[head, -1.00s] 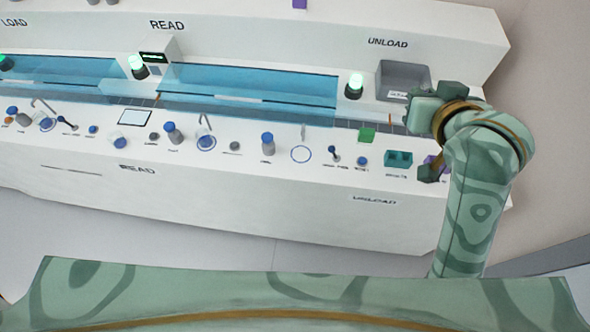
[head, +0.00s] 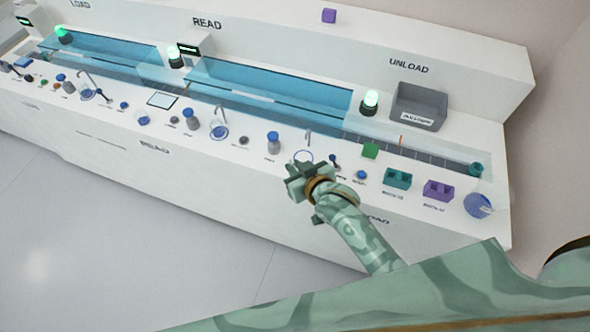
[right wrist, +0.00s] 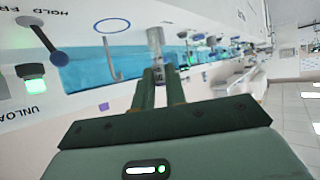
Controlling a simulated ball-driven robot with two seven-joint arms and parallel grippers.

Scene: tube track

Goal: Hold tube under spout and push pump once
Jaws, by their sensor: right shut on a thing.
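My right gripper (head: 299,183) is low in front of the bench's UNLOAD end, just below a blue ring (head: 303,153) and a thin hooked spout (head: 308,138). Its arm hides part of the ring. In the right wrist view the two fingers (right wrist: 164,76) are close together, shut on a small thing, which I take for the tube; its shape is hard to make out. A grey, blue-topped pump (head: 273,145) stands left of the spout. In the right wrist view, the spout (right wrist: 106,58) and ring (right wrist: 113,25) show left of the fingers, apart from them. My left gripper is not visible.
Right of the ring are a blue-knobbed lever (head: 335,161), a blue button (head: 361,175), a teal rack (head: 397,178) and a purple rack (head: 438,190). A grey bin (head: 419,105) sits behind. The floor in front of the bench is clear.

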